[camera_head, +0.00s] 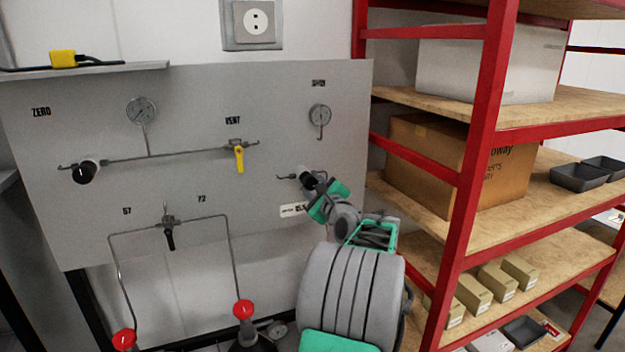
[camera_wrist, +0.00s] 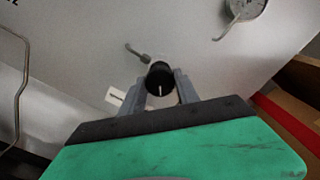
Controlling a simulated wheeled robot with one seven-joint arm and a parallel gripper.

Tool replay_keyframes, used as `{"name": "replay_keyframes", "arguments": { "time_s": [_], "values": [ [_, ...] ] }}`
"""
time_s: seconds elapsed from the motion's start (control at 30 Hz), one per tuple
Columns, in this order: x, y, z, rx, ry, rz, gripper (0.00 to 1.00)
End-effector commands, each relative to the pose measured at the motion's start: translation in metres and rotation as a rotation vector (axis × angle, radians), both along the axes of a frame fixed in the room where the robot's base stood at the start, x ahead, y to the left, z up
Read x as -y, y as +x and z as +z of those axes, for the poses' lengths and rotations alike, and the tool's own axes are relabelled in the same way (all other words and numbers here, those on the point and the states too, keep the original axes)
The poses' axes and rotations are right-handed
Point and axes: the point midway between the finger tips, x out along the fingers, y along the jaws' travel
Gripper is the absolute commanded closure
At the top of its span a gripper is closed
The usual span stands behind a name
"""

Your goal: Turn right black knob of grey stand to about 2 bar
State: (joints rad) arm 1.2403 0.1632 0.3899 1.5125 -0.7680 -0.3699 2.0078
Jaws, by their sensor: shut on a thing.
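The grey stand (camera_head: 190,90) is an upright panel with gauges, pipes and valves. Its right black knob (camera_head: 306,180) is at the panel's right side, below a round gauge (camera_head: 320,116). My gripper (camera_head: 314,188) reaches it from the lower right. In the wrist view the black knob (camera_wrist: 160,80) sits between the two grey fingers of my gripper (camera_wrist: 160,88), which are shut on it. A white line on the knob's face points down. Part of the gauge (camera_wrist: 246,8) shows at the top right there. Its needle is too small to read.
A red shelf rack (camera_head: 478,140) with boxes stands close to the right of my arm. A left black knob (camera_head: 86,172), a yellow-handled valve (camera_head: 239,158) and a black-handled valve (camera_head: 170,236) are on the panel. Red-topped cylinder valves (camera_head: 243,310) stand below.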

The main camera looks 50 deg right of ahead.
Motion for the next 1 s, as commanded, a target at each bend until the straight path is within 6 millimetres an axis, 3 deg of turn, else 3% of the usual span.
{"name": "replay_keyframes", "arguments": {
  "time_s": [0.77,0.8,1.0],
  "values": [
    [0.0000,-0.0001,-0.0005,0.063,0.106,0.000,1.00],
    [0.0000,-0.0001,-0.0005,0.063,0.106,0.000,0.62],
    [0.0001,0.0000,-0.0004,0.062,0.105,0.000,0.45]
  ]
}}
